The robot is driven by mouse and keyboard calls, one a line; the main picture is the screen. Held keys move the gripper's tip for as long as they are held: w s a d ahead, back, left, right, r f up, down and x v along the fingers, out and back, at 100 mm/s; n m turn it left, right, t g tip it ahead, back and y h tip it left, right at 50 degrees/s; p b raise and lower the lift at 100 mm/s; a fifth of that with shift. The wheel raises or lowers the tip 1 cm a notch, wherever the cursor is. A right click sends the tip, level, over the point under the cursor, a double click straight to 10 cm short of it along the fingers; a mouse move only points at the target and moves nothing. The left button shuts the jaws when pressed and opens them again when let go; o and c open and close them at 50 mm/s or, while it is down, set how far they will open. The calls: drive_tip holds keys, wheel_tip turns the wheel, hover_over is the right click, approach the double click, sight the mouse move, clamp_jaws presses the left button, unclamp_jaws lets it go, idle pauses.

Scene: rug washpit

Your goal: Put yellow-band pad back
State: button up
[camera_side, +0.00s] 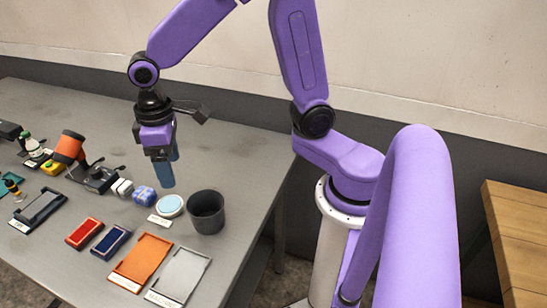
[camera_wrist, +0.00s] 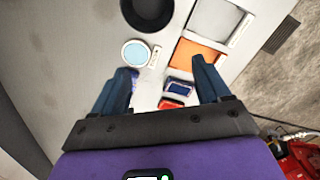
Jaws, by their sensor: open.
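A red pad (camera_side: 84,232) and a dark blue pad (camera_side: 110,241) lie side by side on the grey table; they also show in the wrist view as the red pad (camera_wrist: 171,104) and the blue pad (camera_wrist: 180,89). I cannot make out a yellow band on either. An orange tray (camera_side: 141,262) and a grey tray (camera_side: 180,275) lie near the table's front edge and look empty. My gripper (camera_side: 169,174) points down with blue fingers apart and empty, above the table behind the pads. In the wrist view, its fingers (camera_wrist: 160,68) frame the table.
A dark cup (camera_side: 206,212) and a pale blue disc (camera_side: 170,206) stand near my gripper. A blue-and-white block (camera_side: 145,196) and a white block (camera_side: 122,188) sit left of them. An orange tool (camera_side: 71,146), bottle (camera_side: 33,146) and dark tray (camera_side: 38,209) are farther left.

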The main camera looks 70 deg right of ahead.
drive_tip(key=s+d+n, duration=0.3)
drive_tip(key=s, duration=0.7)
drive_tip(key=s+d+r+n, duration=0.1)
drive_tip(key=s+d+n, duration=0.2)
drive_tip(key=s, duration=0.7)
drive_tip(key=shift+d+r+n, duration=0.15)
drive_tip(key=shift+d+n, duration=0.15)
drive_tip(key=shift+d, duration=0.3)
